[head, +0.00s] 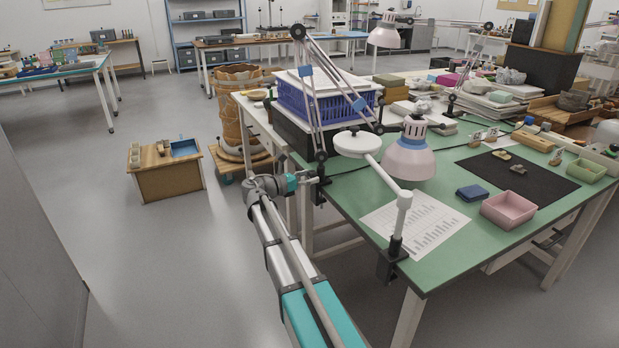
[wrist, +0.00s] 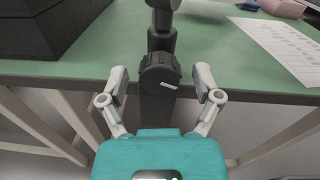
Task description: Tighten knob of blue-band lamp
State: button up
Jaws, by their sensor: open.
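The blue-band lamp (head: 305,72) stands at the left edge of the green table, with blue bands on its jointed arm and a pale pink-white shade (head: 409,160). Its black clamp (head: 320,190) grips the table edge. In the wrist view the dark clamp post rises behind a round black knob (wrist: 160,72) with a short white mark. My gripper (head: 313,180) is beside the clamp. In the wrist view my gripper (wrist: 161,82) is open, with one finger on each side of the knob. Contact is not visible.
A white magnifier lamp (head: 397,215) is clamped at the near table corner. A blue basket (head: 318,98) stands behind the blue-band lamp. In the wrist view a dark box (wrist: 45,28) is at upper left. A printed sheet (head: 416,222) lies on the table.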

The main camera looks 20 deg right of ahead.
grip_shut()
dwell(0.5)
jog(key=shift+m, duration=3.1)
grip_release()
